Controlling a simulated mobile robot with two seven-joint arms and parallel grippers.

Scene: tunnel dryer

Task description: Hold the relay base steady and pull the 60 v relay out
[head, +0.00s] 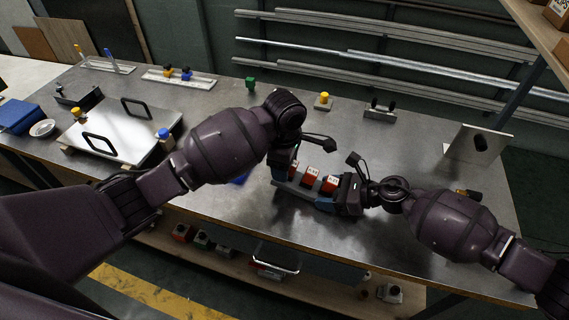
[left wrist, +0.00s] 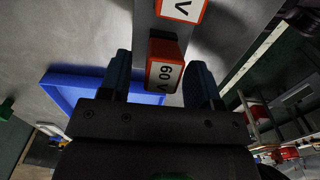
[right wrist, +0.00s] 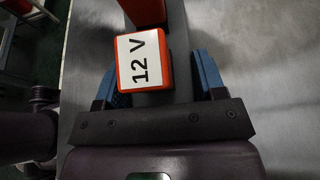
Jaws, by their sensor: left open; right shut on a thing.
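The grey relay base (head: 291,186) stands on the metal bench with a row of red relays with white labels. The 60 v relay (left wrist: 163,76), red with a white label, is at the base's left end. My left gripper (head: 281,170) is open, its blue fingers on either side of that relay, apart from it. My right gripper (head: 333,205) is shut on the right end of the base. In the right wrist view, its blue fingers flank the base beside the 12 V relay (right wrist: 146,58). My left arm partly hides the row in the head view.
A blue tray (left wrist: 72,88) lies beside the base's left end. A metal plate with black handles (head: 122,130) lies at left. A bracket plate (head: 478,144) stands at right. Small fixtures line the bench's back, including a green block (head: 250,83). The bench behind the base is mostly clear.

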